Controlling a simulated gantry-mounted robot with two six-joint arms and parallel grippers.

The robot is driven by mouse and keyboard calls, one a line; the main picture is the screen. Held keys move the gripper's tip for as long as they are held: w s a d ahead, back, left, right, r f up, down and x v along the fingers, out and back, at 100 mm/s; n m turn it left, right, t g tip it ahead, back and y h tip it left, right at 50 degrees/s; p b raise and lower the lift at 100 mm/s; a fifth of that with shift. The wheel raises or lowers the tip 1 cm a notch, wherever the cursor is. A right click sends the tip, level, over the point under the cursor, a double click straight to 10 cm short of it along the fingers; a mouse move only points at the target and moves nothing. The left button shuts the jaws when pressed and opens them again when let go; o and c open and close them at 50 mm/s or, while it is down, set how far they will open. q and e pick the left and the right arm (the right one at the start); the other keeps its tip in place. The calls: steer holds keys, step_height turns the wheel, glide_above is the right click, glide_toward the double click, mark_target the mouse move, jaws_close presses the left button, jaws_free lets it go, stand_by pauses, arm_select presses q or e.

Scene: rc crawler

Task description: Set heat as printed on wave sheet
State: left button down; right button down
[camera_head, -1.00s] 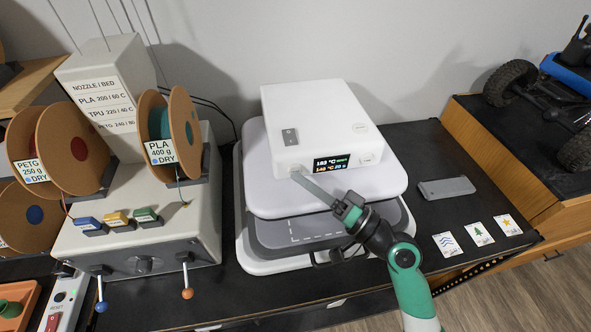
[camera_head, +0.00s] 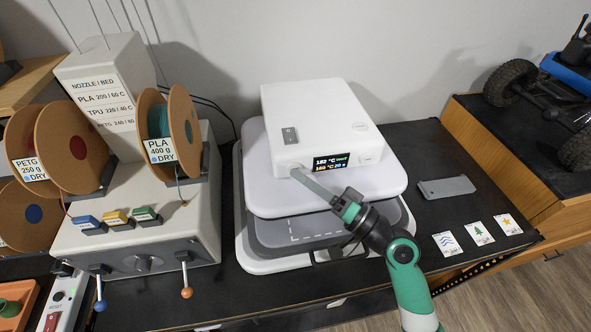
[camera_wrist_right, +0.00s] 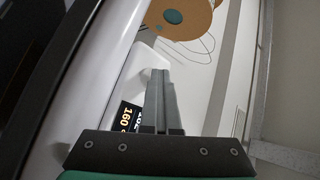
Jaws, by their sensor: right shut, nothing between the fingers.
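The white heat press (camera_head: 320,115) stands in the middle of the table. Its display (camera_head: 331,162) shows 182 °C on top and an orange 160 °C with 20 s below. The 160 also shows on the display (camera_wrist_right: 128,118) in the right wrist view. My right gripper (camera_head: 297,171) is shut and empty, its fingertips at the press's front face just left of the display. The tips cover that spot, so contact is unclear. The wave sheet (camera_head: 446,244), a white card with blue wavy lines, lies at right; no number on it is readable. My left gripper is out of view.
A tree card (camera_head: 478,233) and a star card (camera_head: 508,225) lie beside the wave sheet. A grey bar (camera_head: 446,188) lies behind them. A filament machine with spools (camera_head: 140,205) stands at left. The press has a grey lower plate (camera_head: 270,236).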

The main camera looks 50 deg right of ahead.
steer(key=shift+s+a, duration=0.1)
steer(key=shift+s, duration=0.1)
steer(key=shift+s+a+r, duration=0.1)
steer(key=shift+s+a, duration=0.15)
steer(key=shift+s, duration=0.15)
steer(key=shift+a, duration=0.1)
steer(key=s+a, duration=0.1)
steer(key=s, duration=0.1)
steer(key=s+a, duration=0.2)
steer(key=shift+p, duration=0.35)
stand_by(0.7)
